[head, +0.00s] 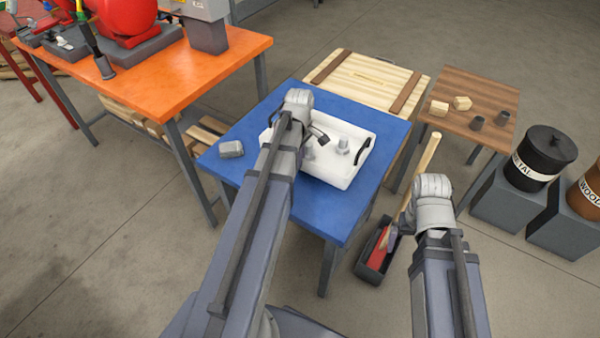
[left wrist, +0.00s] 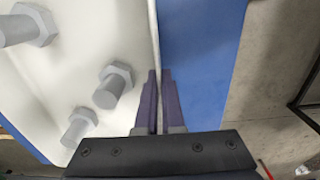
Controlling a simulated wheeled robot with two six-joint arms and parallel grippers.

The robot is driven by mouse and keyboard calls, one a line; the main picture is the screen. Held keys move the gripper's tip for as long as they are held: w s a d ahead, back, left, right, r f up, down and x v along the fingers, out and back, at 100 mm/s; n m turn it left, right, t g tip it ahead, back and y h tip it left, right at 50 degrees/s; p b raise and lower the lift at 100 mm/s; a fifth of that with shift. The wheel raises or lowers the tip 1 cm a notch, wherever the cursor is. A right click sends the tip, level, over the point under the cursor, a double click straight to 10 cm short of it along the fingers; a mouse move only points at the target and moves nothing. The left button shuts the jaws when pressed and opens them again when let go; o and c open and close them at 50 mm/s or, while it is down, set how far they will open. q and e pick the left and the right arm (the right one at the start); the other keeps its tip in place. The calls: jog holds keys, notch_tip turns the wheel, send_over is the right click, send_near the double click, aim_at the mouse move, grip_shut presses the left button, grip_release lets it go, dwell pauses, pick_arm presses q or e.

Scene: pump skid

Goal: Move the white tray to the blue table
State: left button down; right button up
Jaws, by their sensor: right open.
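The white tray (head: 345,175) lies on the blue table (head: 240,180), with black handles at its ends and several grey bolts (head: 343,146) in it. In the left wrist view, the tray (left wrist: 105,45) is on the left and the blue table top (left wrist: 200,60) on the right. The tray's thin wall runs between the close-set fingers of my left gripper (left wrist: 160,75), which looks shut on it. In the head view my own arm hides those fingers. My right gripper (head: 393,239) is open, low beside the blue table, mostly hidden by its wrist.
A grey block (head: 231,149) lies on the blue table's left part. An orange table (head: 190,80) with red equipment stands at the back left. A wooden crate (head: 365,85), a brown table (head: 470,95) and a black METAL drum (head: 540,155) stand right.

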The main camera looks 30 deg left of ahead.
pick_arm(q)
jog(key=shift+f+b, duration=1.9)
jog(key=shift+b, duration=0.05)
jog(key=shift+r, duration=0.1)
jog(key=c, duration=1.5)
grip_release()
jog(key=o, duration=0.5)
jog(key=shift+c, duration=0.2)
